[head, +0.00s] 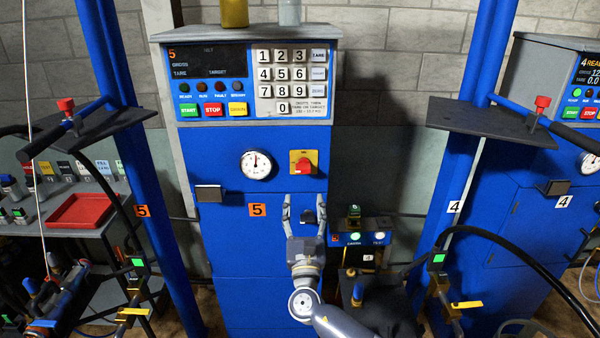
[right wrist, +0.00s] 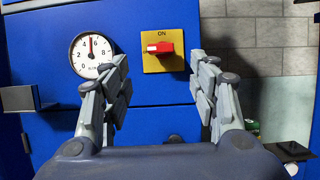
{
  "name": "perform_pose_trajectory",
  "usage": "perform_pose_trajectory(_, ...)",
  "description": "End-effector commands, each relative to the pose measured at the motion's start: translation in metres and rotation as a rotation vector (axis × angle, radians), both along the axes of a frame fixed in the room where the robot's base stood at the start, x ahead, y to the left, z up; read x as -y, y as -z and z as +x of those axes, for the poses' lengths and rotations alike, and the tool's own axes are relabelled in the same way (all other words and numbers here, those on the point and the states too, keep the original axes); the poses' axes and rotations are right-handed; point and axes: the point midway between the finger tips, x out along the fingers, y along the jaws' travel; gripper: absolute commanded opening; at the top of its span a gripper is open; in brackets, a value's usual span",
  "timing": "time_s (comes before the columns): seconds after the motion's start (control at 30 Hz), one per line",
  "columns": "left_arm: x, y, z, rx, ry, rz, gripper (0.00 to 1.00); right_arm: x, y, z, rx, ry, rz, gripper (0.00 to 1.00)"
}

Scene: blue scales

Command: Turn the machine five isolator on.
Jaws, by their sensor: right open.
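The machine five isolator (head: 303,162) is a red handle on a square yellow plate, on the blue front of machine five (head: 220,165). In the right wrist view the isolator (right wrist: 163,48) shows an ON mark above its handle, which lies horizontally. My right gripper (head: 305,200) is open and empty, just below the isolator in the head view. In the right wrist view its spread fingers (right wrist: 160,72) stand either side of and below the handle, apart from it. The machine's display (head: 212,62) is dark. My left gripper is not in view.
A round gauge (head: 256,164) is left of the isolator, and a small dark box (head: 210,193) juts out further left. A black knob (head: 308,216) sits below. Blue posts (head: 125,150) and dark shelves (head: 478,122) flank the machine. Machine four (head: 530,200) stands right, its display lit.

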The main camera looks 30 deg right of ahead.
Motion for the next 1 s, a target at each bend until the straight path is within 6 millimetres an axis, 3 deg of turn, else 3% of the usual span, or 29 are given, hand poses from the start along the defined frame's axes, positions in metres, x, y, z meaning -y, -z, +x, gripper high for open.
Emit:
perform_pose_trajectory(0.53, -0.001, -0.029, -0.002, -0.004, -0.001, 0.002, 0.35, 0.044, -0.037, 0.07, 0.001, 0.003, 0.0, 0.55)
perform_pose_trajectory(1.0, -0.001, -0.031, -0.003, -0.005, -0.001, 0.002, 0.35, 0.051, -0.04, 0.082, 0.001, 0.001, 0.004, 0.55)
